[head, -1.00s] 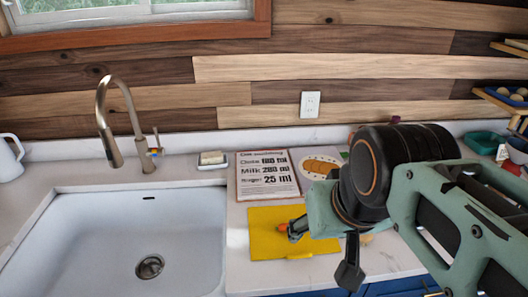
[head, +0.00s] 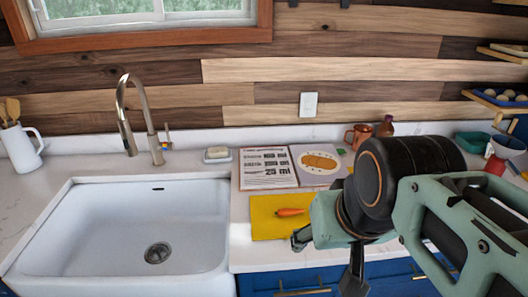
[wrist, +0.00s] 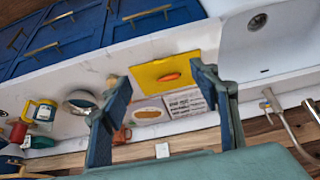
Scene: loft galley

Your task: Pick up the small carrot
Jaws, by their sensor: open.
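A small orange carrot (head: 290,212) lies on the yellow cutting board (head: 262,229), on the counter right of the sink. In the wrist view the carrot (wrist: 170,77) lies on the board (wrist: 146,74), seen between my two fingers from some distance. My gripper (head: 328,262) is open and empty. In the head view its fingers show at the front right of the board and cover part of its right side. In the wrist view the gripper (wrist: 159,76) has its fingers spread wide.
An open recipe book (head: 268,172) lies behind the board. The white sink (head: 130,225) and tap (head: 150,125) are left. A copper mug (head: 358,136) and brown bottle (head: 386,126) stand behind. A pan (wrist: 82,102) and yellow item (wrist: 42,112) are on the counter.

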